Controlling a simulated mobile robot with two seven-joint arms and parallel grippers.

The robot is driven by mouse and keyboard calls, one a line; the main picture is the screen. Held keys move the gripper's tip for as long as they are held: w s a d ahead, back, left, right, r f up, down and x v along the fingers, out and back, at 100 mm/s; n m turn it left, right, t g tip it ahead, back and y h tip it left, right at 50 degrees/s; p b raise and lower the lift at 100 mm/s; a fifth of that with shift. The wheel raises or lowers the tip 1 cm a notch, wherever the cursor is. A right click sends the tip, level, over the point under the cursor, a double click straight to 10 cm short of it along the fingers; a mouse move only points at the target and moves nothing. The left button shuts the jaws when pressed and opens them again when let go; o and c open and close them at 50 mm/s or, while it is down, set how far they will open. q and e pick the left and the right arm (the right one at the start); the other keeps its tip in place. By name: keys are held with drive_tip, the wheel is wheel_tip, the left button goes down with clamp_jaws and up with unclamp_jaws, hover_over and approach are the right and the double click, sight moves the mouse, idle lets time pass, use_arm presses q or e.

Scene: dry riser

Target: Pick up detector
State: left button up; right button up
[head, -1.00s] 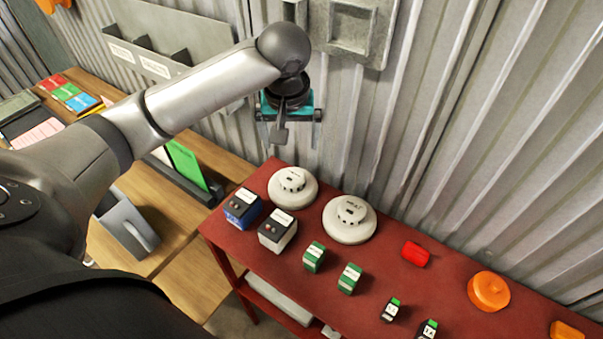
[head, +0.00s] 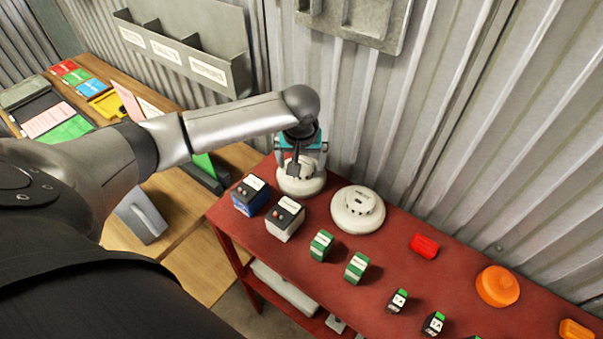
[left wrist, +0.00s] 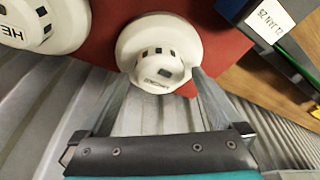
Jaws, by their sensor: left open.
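A round white detector (head: 300,182) sits on the red table at its far left end. A second white detector (head: 358,209) stands to its right. My left gripper (head: 299,168) is open above the left detector, pointing down. In the left wrist view the fingers of the gripper (left wrist: 163,82) reach to either side of the raised middle of this detector (left wrist: 158,35); I cannot tell whether they touch it. The second detector also shows in the left wrist view (left wrist: 62,28), cut by the edge, with partly visible lettering. My right gripper is not in view.
The red table (head: 395,250) holds a blue box (head: 247,202), a white box (head: 284,225), small green blocks (head: 357,267), a red piece (head: 424,244) and an orange dome (head: 497,286). A corrugated metal wall (head: 470,130) rises right behind it. A wooden bench (head: 185,232) stands at left.

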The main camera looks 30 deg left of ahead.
use_arm(q)
drive_tip(key=shift+f, duration=0.3)
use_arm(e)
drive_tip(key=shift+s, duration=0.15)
use_arm(q)
drive_tip(key=shift+c, duration=0.2)
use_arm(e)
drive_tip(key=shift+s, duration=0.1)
use_arm(q)
drive_tip(key=shift+c, duration=0.8)
drive_tip(key=shift+w, duration=0.1)
drive_tip(key=c, duration=1.2)
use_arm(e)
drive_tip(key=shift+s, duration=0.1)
use_arm(q)
drive_tip(key=shift+o, duration=0.2)
drive_tip(key=shift+r, duration=0.2)
